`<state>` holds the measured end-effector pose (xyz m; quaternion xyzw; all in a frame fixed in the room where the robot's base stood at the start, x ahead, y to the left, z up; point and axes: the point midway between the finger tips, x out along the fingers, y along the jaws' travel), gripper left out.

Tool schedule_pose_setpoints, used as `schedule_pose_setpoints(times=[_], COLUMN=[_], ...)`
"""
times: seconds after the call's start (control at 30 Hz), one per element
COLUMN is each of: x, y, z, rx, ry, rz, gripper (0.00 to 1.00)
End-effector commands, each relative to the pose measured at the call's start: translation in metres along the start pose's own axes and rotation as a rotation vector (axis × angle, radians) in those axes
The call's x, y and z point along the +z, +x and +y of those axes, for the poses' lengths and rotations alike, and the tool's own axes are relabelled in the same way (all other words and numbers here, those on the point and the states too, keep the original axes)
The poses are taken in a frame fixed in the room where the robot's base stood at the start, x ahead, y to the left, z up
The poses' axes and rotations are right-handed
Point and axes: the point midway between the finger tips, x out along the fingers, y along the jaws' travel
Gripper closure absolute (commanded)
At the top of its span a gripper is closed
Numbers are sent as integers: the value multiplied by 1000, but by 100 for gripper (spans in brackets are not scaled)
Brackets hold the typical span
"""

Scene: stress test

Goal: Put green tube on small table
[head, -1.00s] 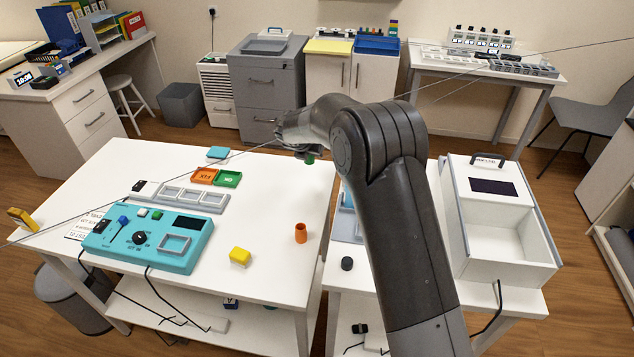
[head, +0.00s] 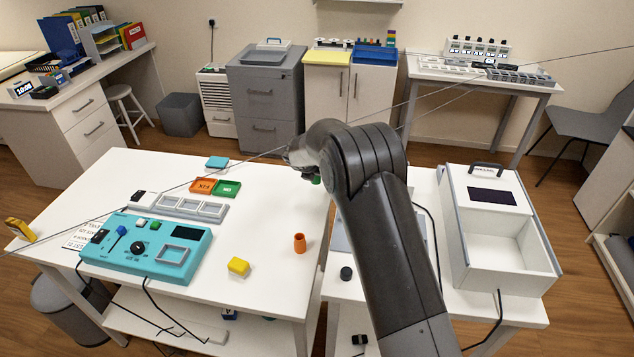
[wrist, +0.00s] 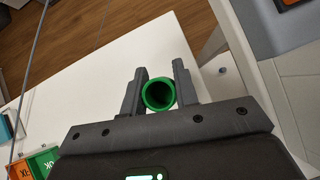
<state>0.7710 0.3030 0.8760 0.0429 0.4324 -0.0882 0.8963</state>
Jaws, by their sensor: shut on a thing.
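The green tube (wrist: 158,94) is between the two fingers of my gripper (wrist: 158,90), which is shut on it. In the wrist view I look into its round open end. In the head view only a bit of the green tube (head: 316,180) shows beside my arm, which hides most of my gripper. The tube is over the far right part of the large white table (head: 262,190). A smaller white table (head: 510,308) stands to its right, partly hidden by my arm. Another small table (head: 530,88) stands at the back right wall. I cannot tell which one the task means.
A white box with an open front compartment (head: 500,245) fills much of the right table. A black knob-like piece (head: 346,273) is near its left edge.

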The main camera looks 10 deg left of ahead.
Motion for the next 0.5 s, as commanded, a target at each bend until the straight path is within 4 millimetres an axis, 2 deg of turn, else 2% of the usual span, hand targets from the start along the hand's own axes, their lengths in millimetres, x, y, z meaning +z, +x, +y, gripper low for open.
schedule_pose_setpoints(times=[0.2, 0.5], x=[-22, -24], y=[27, 30], z=[0, 0], rx=[-2, 0], ry=[-3, 0], rz=[2, 1], gripper=[94, 94])
